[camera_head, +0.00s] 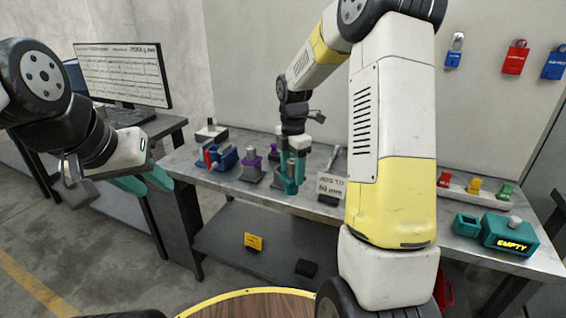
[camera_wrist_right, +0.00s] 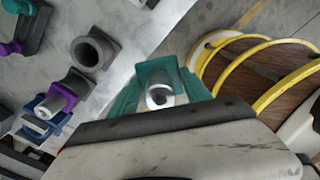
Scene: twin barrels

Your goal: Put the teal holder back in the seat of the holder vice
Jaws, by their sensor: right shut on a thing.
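My right gripper (camera_head: 292,168) is above the bench's front edge, shut on the teal holder (camera_head: 291,186). The teal fingers blend with it. In the right wrist view the holder shows a pale round end with a dark centre (camera_wrist_right: 160,96) between the fingers. A blue vice with a red part (camera_head: 220,157) stands to the left; it also shows in the wrist view (camera_wrist_right: 37,127). A grey block with an open round socket (camera_wrist_right: 95,52) is apart from the held holder. I cannot tell which fixture is the holder vice. My left gripper (camera_head: 145,188) is open and empty, left of the bench.
A teal box reading EMPTY (camera_head: 510,236) is at the right. My right arm hides the bench's middle.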

